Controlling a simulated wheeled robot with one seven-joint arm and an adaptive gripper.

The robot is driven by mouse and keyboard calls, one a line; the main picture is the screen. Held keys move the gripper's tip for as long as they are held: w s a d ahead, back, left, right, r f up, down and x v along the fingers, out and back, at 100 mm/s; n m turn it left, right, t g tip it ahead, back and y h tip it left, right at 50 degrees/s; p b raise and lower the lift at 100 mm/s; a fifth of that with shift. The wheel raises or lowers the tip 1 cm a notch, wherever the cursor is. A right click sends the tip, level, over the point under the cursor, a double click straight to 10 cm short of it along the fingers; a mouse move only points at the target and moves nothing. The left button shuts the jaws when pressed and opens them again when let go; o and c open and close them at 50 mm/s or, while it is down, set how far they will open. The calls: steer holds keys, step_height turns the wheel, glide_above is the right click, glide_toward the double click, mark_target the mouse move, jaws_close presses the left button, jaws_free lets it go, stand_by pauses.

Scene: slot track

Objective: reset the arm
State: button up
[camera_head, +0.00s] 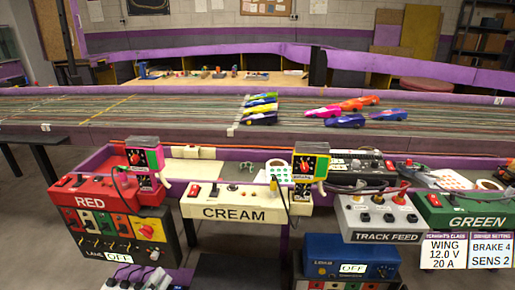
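My arm and my gripper do not show in the head view. The slot track (180,112) runs across the picture as a grey multi-lane surface with a purple wall behind it. In front are the red control box (90,200), the cream box (236,213), the track feed box (386,237) and the green box (477,222).
A blue box (350,248) marked OFF sits low in front. Handheld controllers (310,161) with cables stand on the boxes. A sign (467,251) hangs at the lower right. The left part of the track is free of cars. A workbench (215,79) stands behind.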

steer(key=w+d+r+m+g+h, duration=0.35)
steer(key=d+r+m, duration=0.35)
steer(key=d, duration=0.3)
steer(key=w+d+r+m+g+h, duration=0.3)
steer(key=d+r+m+g, duration=0.3)
steer(key=d, duration=0.3)
steer(key=s+d+r+m+g+y, duration=0.1)
steer(key=s+d+r+m+g, duration=0.2)
steer(key=d, duration=0.4)
steer(key=s+d+r+m+g, duration=0.1)
steer(key=s+d+r+m, duration=0.1)
steer(key=d+r+m, duration=0.3)
steer(key=s+d+r+m+g+y, duration=0.1)
steer(key=s+d+r+m+g, duration=0.25)
steer(key=d, duration=0.45)
steer(key=s+d+r+m+g+y, duration=0.1)
steer(key=s+d+m+y, duration=0.15)
steer(key=s+m, duration=0.3)
steer(key=s+d+r+m+y, duration=0.2)
steer(key=s+d+m, duration=0.2)
steer(key=s, duration=0.3)
steer(key=s+a+f+m+t+y, duration=0.15)
steer(key=s+m+y, duration=0.25)
steer(key=s+m, duration=0.4)
step_height(320, 180, up, 26)
steer(key=s+n+t+p, duration=0.1)
steer(key=t+p, duration=0.3)
steer(key=p, duration=2)
steer(key=shift+d+r, duration=0.2)
